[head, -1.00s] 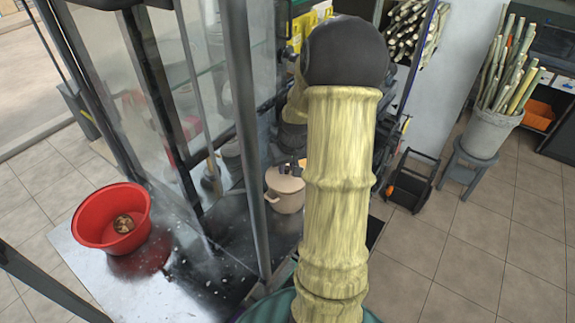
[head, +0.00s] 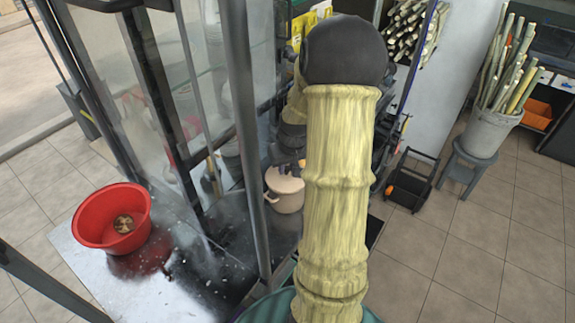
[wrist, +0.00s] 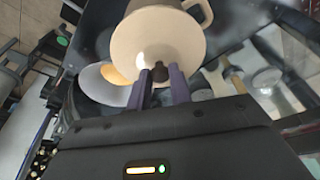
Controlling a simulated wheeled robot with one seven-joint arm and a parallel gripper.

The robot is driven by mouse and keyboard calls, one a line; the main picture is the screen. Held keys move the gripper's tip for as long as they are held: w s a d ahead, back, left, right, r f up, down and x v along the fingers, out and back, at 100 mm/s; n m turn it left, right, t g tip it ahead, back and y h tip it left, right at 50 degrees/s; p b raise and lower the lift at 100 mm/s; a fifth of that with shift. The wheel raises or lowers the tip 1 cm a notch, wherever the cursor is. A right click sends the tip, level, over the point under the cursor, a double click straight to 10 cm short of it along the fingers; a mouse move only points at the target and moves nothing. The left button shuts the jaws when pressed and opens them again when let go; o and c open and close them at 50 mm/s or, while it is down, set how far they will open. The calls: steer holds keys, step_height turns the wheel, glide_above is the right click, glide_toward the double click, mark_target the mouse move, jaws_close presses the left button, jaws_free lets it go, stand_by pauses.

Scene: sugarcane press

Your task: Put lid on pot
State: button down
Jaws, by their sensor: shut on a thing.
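The beige pot (head: 284,203) stands on the floor-level dark surface just left of my arm in the head view. Its side handle (wrist: 206,12) shows at the top of the wrist view. The round beige lid (wrist: 150,42) covers the pot's top in the wrist view, with its dark knob (wrist: 158,74) toward me. My gripper (wrist: 159,70) is shut on this knob, one finger on each side. The lid is at the pot's top, but I cannot tell whether it rests fully on the rim. In the head view my arm hides most of the gripper.
A red basin (head: 112,218) stands on the pale metal top at left. Upright metal posts (head: 247,140) and glass panels stand close left of the pot. A grey bucket of cane (head: 488,132) sits on a stool at right.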

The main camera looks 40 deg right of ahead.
mark_target(291, 183)
steer(key=shift+w+f, duration=0.1)
steer(key=shift+f, duration=0.1)
steer(key=shift+d+f, duration=0.15)
steer(key=shift+f+b, duration=0.15)
steer(key=shift+b, duration=0.15)
steer(key=c, duration=1.5)
jaws_free()
steer(key=shift+a, duration=0.25)
steer(key=shift+c, duration=0.2)
steer(key=shift+s+d, duration=0.1)
steer(key=shift+s, duration=0.1)
steer(key=shift+p+v, duration=0.65)
steer(key=shift+v, duration=0.15)
steer(key=p+v, duration=0.7)
steer(key=v, duration=0.2)
